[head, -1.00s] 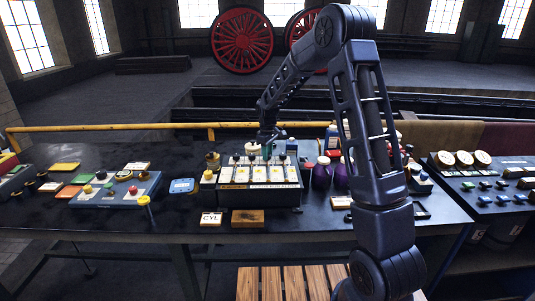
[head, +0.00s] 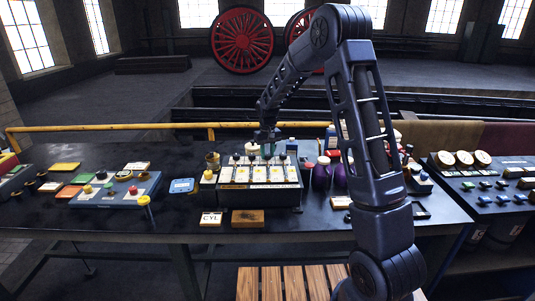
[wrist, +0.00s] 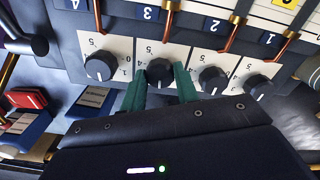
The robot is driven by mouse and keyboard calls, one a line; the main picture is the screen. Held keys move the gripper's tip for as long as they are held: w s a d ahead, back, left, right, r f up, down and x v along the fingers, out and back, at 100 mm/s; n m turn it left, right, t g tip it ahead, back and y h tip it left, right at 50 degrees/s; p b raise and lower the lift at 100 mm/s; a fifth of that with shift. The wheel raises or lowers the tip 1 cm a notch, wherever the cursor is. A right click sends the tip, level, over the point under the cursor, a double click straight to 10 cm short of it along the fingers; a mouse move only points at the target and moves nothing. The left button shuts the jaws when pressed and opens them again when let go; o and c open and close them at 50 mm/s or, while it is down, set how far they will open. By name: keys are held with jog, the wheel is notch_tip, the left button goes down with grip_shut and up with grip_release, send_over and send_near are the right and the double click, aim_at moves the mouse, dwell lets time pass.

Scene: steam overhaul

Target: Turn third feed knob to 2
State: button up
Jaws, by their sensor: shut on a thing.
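The feed box (head: 258,197) stands on the dark bench in the head view, with a row of black knobs along its top. In the wrist view, its panel appears upside down, with the numbers 4, 3, 2 and 1 running left to right. The third feed knob (wrist: 160,72) is black, on the strip marked 3. My gripper (wrist: 160,86) has its green fingers on either side of this knob and is shut on it. My gripper (head: 267,149) also shows small in the head view.
The fourth knob (wrist: 101,65) and second knob (wrist: 212,80) sit close beside my fingers; the first knob (wrist: 259,87) is farther right. Copper-coloured tubes cross the panel. Purple bottles (head: 321,175) stand right of the box. A wooden block (head: 247,218) lies in front.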

aim_at(268, 154)
dwell(0.4)
jog(key=o, duration=1)
jog(key=shift+c, duration=0.2)
notch_tip(268, 154, up, 11)
jog(key=shift+f, duration=0.1)
